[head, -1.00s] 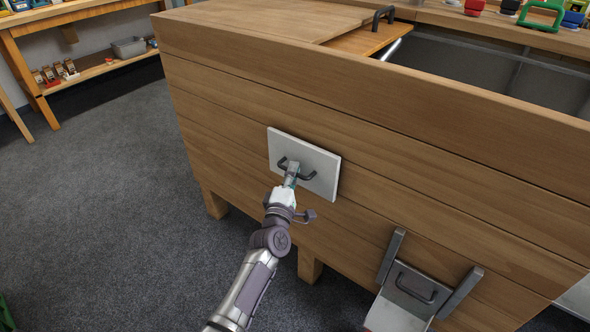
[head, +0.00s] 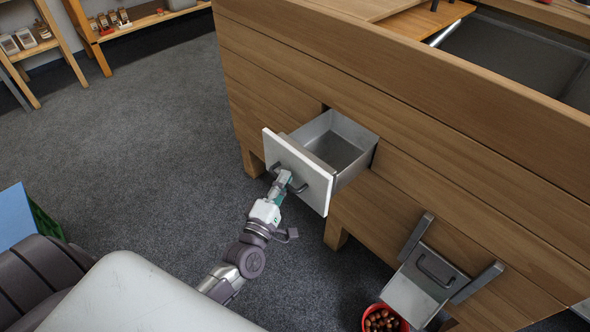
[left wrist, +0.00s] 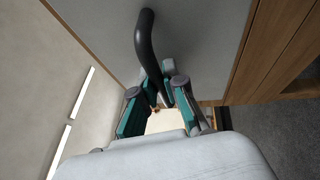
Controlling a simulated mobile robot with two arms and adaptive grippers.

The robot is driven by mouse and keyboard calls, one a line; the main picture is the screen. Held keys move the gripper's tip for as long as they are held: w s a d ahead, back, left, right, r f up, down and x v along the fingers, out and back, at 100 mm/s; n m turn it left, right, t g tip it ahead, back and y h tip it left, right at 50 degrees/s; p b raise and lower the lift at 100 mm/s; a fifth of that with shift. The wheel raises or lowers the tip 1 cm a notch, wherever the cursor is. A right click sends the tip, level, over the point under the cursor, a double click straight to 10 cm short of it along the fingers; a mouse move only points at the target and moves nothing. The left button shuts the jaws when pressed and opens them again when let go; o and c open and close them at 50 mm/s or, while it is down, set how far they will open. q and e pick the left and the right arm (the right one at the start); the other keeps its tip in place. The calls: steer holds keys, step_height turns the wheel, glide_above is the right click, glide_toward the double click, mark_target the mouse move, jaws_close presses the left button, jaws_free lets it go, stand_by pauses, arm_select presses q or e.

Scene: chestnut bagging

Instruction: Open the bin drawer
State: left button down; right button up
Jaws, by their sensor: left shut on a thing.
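The bin drawer stands pulled out of the wooden bin's front, its white front panel (head: 310,176) well clear of the wood and its grey metal inside (head: 340,140) in view and looking empty. My left gripper (head: 282,182) is at the drawer's dark handle (head: 298,187) and shut on it. In the left wrist view the black curved handle (left wrist: 145,40) runs down between the teal fingers of my left gripper (left wrist: 158,90). My right gripper does not show.
The wooden bin (head: 440,100) fills the right side. A metal chute (head: 425,285) with a handle is low on its front, above a red bowl (head: 385,318) of chestnuts. Shelves (head: 135,22) stand at the back left. Grey carpet (head: 150,140) is clear left of the drawer.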

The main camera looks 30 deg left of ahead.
arm_select(q)
steer(key=shift+s, duration=0.25)
steer(key=c, duration=1.2)
jaws_free()
steer(key=s+f, duration=0.2)
steer(key=s, duration=0.9)
steer(key=shift+s+d, duration=0.25)
steer(key=shift+s, duration=0.15)
